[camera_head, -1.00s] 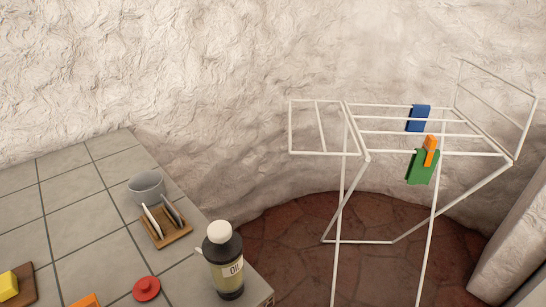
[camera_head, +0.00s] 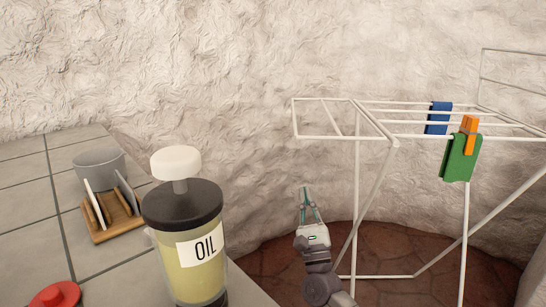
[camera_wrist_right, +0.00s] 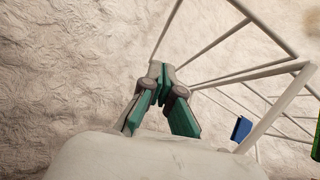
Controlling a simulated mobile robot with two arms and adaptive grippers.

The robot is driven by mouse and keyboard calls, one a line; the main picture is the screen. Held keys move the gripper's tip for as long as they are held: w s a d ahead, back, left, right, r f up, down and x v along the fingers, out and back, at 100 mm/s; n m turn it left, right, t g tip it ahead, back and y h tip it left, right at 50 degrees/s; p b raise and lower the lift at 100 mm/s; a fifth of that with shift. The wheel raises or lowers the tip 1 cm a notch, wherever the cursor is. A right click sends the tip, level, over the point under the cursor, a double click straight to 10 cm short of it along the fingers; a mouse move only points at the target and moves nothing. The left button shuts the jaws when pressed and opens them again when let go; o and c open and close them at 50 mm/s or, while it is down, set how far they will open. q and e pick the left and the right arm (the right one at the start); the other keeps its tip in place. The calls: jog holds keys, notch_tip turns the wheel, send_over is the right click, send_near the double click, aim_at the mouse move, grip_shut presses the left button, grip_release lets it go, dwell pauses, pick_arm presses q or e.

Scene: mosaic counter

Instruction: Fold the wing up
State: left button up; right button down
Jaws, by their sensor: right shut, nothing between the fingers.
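A white drying rack (camera_head: 358,200) stands at the right of the head view. Its left wing (camera_head: 294,118) sticks out about level to the left. Its right wing (camera_head: 510,52) stands raised and is partly cut off by the frame's edge. My right gripper (camera_head: 305,190) is shut and empty, upright and lower in the picture than the left wing. In the wrist view its fingertips (camera_wrist_right: 161,72) meet close to the white rack bars (camera_wrist_right: 240,75). I cannot tell whether they touch. My left gripper is not in view.
A blue cloth (camera_head: 438,118) and a green cloth (camera_head: 460,158) with an orange peg (camera_head: 469,135) hang on the rack. An oil bottle (camera_head: 184,245) stands near the edge of the tiled counter (camera_head: 25,200), beside a wooden plate holder (camera_head: 112,228) and grey bowl (camera_head: 100,168).

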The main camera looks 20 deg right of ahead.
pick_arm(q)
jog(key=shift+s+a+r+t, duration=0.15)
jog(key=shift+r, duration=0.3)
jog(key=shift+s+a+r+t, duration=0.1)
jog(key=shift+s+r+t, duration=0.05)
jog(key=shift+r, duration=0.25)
pick_arm(e)
jog(key=shift+a+r+m, duration=0.15)
jog(key=shift+r+m, duration=0.5)
jog(key=shift+m, duration=0.15)
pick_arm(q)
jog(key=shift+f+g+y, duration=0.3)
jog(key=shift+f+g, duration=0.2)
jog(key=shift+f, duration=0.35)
pick_arm(e)
jog(key=s+a+r+x, duration=0.1)
jog(key=r+x, duration=0.1)
jog(key=x, duration=1)
jog(key=shift+s+r, duration=0.15)
jog(key=shift+r, duration=0.2)
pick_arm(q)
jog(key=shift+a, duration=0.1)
pick_arm(e)
jog(key=shift+d+h, duration=0.1)
jog(key=shift+h, duration=0.4)
